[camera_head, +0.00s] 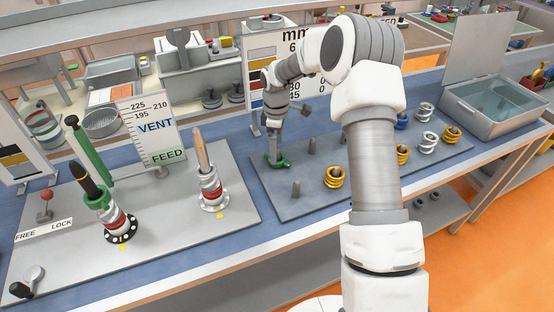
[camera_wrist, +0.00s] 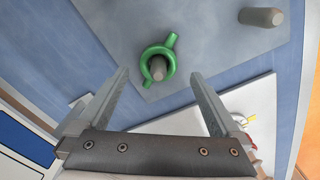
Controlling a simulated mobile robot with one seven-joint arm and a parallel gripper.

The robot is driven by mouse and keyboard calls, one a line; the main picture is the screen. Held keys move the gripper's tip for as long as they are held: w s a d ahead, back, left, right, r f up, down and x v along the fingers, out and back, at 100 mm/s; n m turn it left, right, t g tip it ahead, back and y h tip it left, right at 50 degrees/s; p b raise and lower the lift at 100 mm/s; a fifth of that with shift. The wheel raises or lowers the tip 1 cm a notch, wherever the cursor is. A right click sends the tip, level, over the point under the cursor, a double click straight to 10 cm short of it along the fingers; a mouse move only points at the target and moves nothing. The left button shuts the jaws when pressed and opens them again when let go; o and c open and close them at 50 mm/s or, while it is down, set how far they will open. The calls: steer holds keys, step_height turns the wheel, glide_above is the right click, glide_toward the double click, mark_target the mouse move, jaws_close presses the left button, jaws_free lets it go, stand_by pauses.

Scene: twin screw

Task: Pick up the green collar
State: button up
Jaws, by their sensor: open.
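The green collar (camera_wrist: 145,63) is a ring with two short lugs. It sits around a short grey peg (camera_wrist: 158,68) on a grey board in the wrist view. In the head view, the collar (camera_head: 282,164) lies at the far left corner of the board. My gripper (camera_wrist: 158,74) is open, one finger on each side of the collar's position in the picture, with nothing held. In the head view my gripper (camera_head: 273,156) points down right at the collar and partly hides it.
The grey board (camera_head: 262,190) also carries bare pegs and several yellow, white and blue coils, such as a yellow coil (camera_head: 335,177). A second board with two screw stands, one red-banded screw (camera_head: 211,190), lies left. A grey bin (camera_head: 500,104) stands at right.

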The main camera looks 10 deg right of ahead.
steer(key=shift+w+f, duration=0.15)
steer(key=shift+f, duration=1.75)
jaws_close()
